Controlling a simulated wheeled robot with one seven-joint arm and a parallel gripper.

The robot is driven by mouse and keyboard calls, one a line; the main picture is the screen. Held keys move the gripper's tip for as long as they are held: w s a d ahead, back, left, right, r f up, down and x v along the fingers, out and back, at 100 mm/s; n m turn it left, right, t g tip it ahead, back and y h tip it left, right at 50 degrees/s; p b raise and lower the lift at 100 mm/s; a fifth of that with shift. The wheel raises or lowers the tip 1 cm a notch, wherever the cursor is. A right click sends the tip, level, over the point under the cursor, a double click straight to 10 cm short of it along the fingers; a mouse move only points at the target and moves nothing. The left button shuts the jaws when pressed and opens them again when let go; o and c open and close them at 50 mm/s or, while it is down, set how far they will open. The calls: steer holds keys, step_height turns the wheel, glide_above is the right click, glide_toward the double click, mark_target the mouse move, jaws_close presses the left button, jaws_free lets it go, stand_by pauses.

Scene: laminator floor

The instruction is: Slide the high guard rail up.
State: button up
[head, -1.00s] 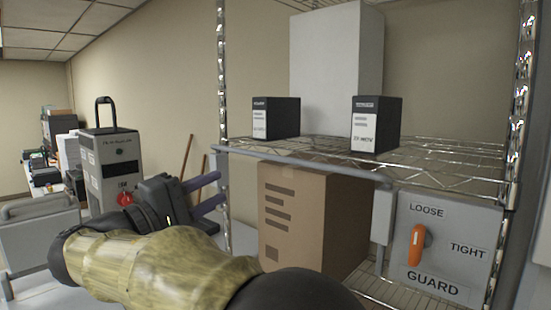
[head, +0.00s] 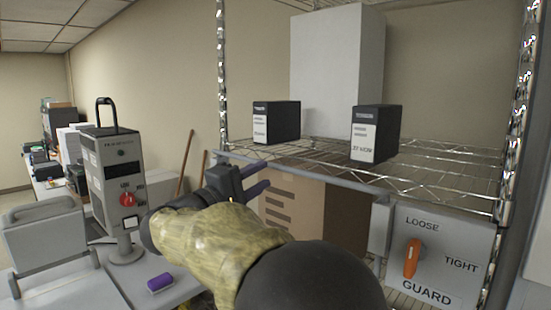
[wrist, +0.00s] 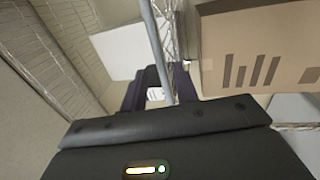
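The high guard rail (head: 335,181) is a grey bar along the front edge of the wire shelf. My gripper (head: 262,180) has dark purple fingers and is at the left part of this rail, in front of the brown carton. In the wrist view the rail (wrist: 153,35) runs down between the two fingers of my gripper (wrist: 163,85). The fingers stand apart with gaps beside the bar, and I cannot tell whether either touches it. The guard panel (head: 470,240) at the right has an orange knob (head: 411,258), upright and pointing towards LOOSE.
Two black boxes (head: 276,122) (head: 376,133) and a tall white box (head: 337,75) stand on the shelf (head: 430,170). A brown carton (head: 340,225) is below it. A grey machine with a red knob (head: 126,200) stands left, with a purple block (head: 160,283) near its foot.

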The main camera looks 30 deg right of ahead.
mark_target(274, 168)
steer(key=p+x, duration=0.2)
steer(key=x, duration=0.3)
steer(key=shift+d+r, duration=0.1)
steer(key=shift+d, duration=0.1)
steer(key=shift+w+d, duration=0.2)
steer(key=shift+d, duration=0.1)
jaws_close()
